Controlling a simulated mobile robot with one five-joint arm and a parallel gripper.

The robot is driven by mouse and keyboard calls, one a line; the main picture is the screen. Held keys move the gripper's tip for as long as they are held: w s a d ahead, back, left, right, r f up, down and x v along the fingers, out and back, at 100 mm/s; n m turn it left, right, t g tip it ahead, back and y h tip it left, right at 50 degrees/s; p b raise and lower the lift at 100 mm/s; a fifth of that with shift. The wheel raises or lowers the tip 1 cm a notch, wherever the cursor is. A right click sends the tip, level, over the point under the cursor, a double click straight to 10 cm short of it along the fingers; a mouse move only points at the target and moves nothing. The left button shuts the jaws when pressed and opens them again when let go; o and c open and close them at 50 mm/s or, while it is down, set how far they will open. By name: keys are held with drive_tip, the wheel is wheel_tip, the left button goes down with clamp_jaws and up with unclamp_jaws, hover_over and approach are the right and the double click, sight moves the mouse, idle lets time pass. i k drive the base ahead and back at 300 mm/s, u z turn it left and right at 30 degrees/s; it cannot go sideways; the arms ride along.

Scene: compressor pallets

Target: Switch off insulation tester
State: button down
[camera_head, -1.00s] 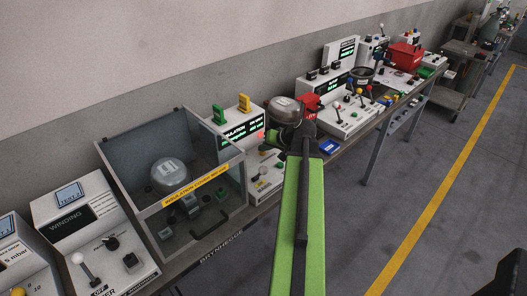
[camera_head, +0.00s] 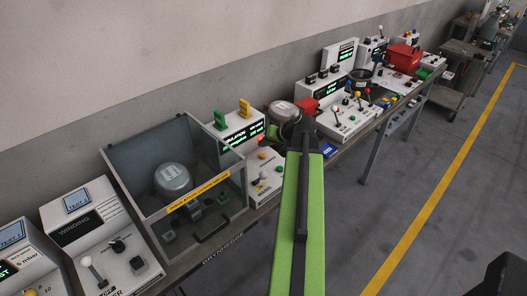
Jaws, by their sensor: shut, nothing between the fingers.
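The insulation tester (camera_head: 228,131) is a white unit with a green lit display, beside the right wall of the clear enclosure. A green and a yellow block stand on its top. Its sloped lower panel (camera_head: 258,190) carries a small lever with a pale knob (camera_head: 260,167) and several coloured buttons. My green arm reaches up from the bottom of the view, and my gripper (camera_head: 298,128) is at its far end, right of the tester's panel. The gripper is shut and empty, small and dark. Whether it touches anything cannot be told. The arm hides part of the bench right of the panel.
The clear enclosure (camera_head: 205,192) with a yellow label holds a grey compressor (camera_head: 174,179). Left of it is the winding tester (camera_head: 92,235). A compressor (camera_head: 283,110) and a red box (camera_head: 305,108) stand behind my gripper.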

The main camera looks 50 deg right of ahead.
sight(262, 176)
drive_tip(key=k, duration=1)
